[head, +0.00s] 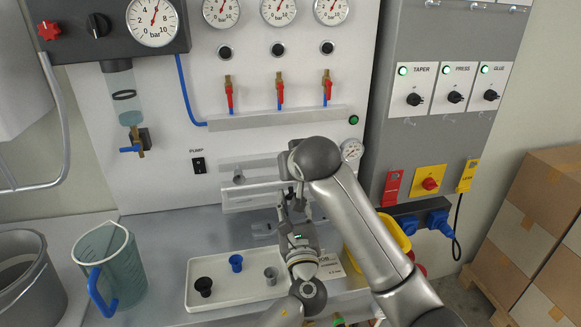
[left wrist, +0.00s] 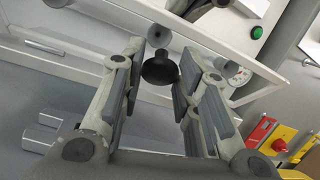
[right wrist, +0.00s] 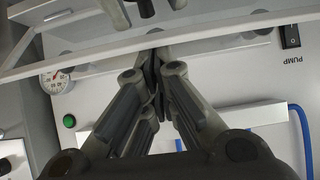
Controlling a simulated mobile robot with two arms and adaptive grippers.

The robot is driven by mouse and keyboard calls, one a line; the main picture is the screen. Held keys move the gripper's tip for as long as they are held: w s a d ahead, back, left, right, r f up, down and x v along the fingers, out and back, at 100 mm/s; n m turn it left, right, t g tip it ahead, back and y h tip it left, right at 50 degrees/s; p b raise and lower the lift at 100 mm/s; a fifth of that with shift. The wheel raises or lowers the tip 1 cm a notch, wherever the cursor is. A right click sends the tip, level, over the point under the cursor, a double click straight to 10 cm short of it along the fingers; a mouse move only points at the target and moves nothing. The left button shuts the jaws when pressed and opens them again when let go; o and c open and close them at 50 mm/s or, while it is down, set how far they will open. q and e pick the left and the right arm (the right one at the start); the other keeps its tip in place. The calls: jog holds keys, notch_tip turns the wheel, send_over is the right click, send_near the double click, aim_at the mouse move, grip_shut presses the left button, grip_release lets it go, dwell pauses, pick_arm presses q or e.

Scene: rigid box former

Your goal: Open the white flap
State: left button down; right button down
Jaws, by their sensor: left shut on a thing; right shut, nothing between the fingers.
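The white flap (head: 252,187) is a pale panel low on the white wall panel, partly hidden by my arms. Its edge seems to stand out from the wall; how far it is open is unclear. A long white edge, probably the flap's, crosses the right wrist view (right wrist: 70,60). My left gripper (head: 291,212) is in front of the flap's right part. In the left wrist view its fingers are closed about a dark round knob (left wrist: 160,68). My right gripper (right wrist: 156,58) is shut and empty, close to the wall panel; in the head view it is mostly hidden behind my arm.
A white tray (head: 222,299) with a black, a blue and a grey cup stands on the counter below. A clear jug (head: 118,262) and a grey bucket (head: 28,275) stand at left. A yellow bin is partly hidden behind my right arm. Cardboard boxes (head: 535,235) stand at right.

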jog(key=shift+s+d+f+t, duration=0.15)
jog(key=shift+s+f+t, duration=0.15)
jog(key=shift+s+f, duration=0.25)
pick_arm(q)
jog(key=shift+r, duration=0.1)
pick_arm(e)
jog(key=shift+s, duration=0.1)
pick_arm(q)
jog(key=shift+a, duration=0.1)
jog(key=c, duration=1.5)
grip_release()
jog(key=shift+r, duration=0.1)
pick_arm(e)
jog(key=shift+f, duration=0.1)
pick_arm(q)
jog(key=o, duration=0.4)
jog(key=shift+r, duration=0.1)
pick_arm(e)
jog(key=shift+d, duration=0.1)
